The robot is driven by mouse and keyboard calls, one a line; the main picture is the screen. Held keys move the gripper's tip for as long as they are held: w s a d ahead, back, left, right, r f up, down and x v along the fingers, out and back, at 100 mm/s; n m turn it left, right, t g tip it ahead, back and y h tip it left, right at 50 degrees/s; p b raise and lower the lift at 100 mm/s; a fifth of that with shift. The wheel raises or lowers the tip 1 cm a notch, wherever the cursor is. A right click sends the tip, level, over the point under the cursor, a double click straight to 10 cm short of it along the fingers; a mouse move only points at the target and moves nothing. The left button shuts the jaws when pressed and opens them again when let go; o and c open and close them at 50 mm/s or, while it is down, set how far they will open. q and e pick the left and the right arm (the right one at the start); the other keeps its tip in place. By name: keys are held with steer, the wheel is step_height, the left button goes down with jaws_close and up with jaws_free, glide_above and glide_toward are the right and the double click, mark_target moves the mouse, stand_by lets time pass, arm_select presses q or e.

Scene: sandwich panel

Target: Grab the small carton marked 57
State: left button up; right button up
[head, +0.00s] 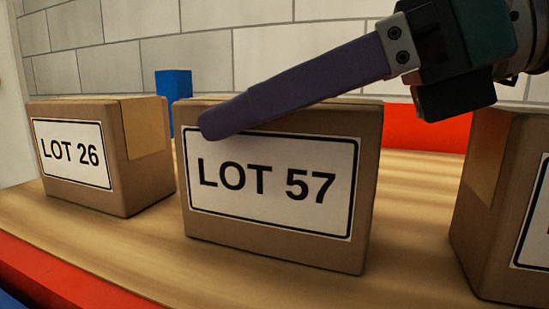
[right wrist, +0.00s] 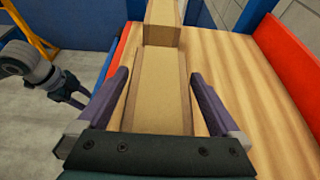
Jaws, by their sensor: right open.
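The carton marked LOT 57 (head: 275,190) is a brown box with a white label, standing upright on the wooden surface in the middle of the head view. My right gripper (right wrist: 160,75) is open, with one purple finger on each side of the carton's top (right wrist: 162,92) in the right wrist view. In the head view one finger of my right gripper (head: 212,122) slants across the carton's upper front edge; the other finger is hidden. Whether the fingers touch the carton is unclear. My left arm's grey and dark end (right wrist: 68,88) shows small at the left of the right wrist view.
The LOT 26 carton (head: 75,155) stands left of it, and another carton (head: 500,200) stands at the right, its label cut off. A blue block (head: 174,98) and a red panel (head: 425,130) are behind. A red edge (head: 60,280) borders the wooden surface (head: 150,235).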

steer(key=c, duration=1.3)
steer(key=shift+r, duration=0.1)
steer(key=shift+c, duration=0.5)
steer(key=shift+r, duration=0.1)
